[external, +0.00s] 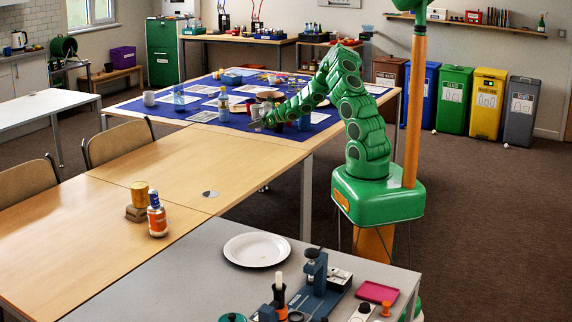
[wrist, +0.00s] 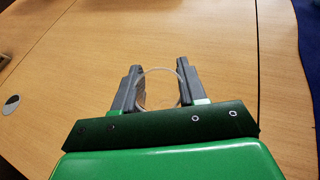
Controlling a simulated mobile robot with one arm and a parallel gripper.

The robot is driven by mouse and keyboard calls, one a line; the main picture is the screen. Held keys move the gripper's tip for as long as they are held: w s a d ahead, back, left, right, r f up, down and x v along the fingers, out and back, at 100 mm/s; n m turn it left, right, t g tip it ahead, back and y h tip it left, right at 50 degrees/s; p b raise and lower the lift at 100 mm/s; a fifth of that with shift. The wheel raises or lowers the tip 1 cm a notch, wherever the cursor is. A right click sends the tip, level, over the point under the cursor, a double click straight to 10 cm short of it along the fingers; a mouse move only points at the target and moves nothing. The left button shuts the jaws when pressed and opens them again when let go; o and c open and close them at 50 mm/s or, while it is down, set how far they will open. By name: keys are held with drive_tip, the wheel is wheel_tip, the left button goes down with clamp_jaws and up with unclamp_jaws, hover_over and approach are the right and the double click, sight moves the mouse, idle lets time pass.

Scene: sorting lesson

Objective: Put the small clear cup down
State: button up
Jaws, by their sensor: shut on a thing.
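The small clear cup (wrist: 160,92) shows in the wrist view as a see-through round rim between the two grey fingers. My gripper (wrist: 159,66) is shut on it, one finger on each side. Bare wooden table top (wrist: 90,50) lies behind and below the cup; I cannot tell whether its base touches the wood. In the external view my gripper (external: 257,125) reaches left over the table by the near edge of the blue cloth (external: 228,124); the cup cannot be made out there.
The blue cloth holds several papers, cups and a bottle (external: 179,97). A white plate (external: 257,249) lies on the grey table.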

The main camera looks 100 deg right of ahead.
sight(243, 147)
drive_tip(key=w+d+f, duration=0.1)
drive_tip(key=d+f, duration=0.1)
drive_tip(key=w+d+f, duration=0.1)
drive_tip(key=d+f, duration=0.1)
drive_tip(key=w+d+f, duration=0.1)
drive_tip(key=d+f, duration=0.1)
drive_tip(key=d, duration=0.1)
drive_tip(key=shift+w, duration=0.2)
drive_tip(key=shift+w+d+f, duration=0.2)
drive_tip(key=shift+d+f, duration=0.15)
drive_tip(key=shift+f, duration=0.1)
drive_tip(key=shift+w+d+f, duration=0.2)
drive_tip(key=shift+d+f, duration=0.15)
drive_tip(key=shift+f, duration=0.1)
drive_tip(key=shift+d+f, duration=0.1)
drive_tip(key=shift+f, duration=1.5)
drive_tip(key=shift+f, duration=0.15)
drive_tip(key=o, duration=1)
drive_tip(key=v, duration=1.2)
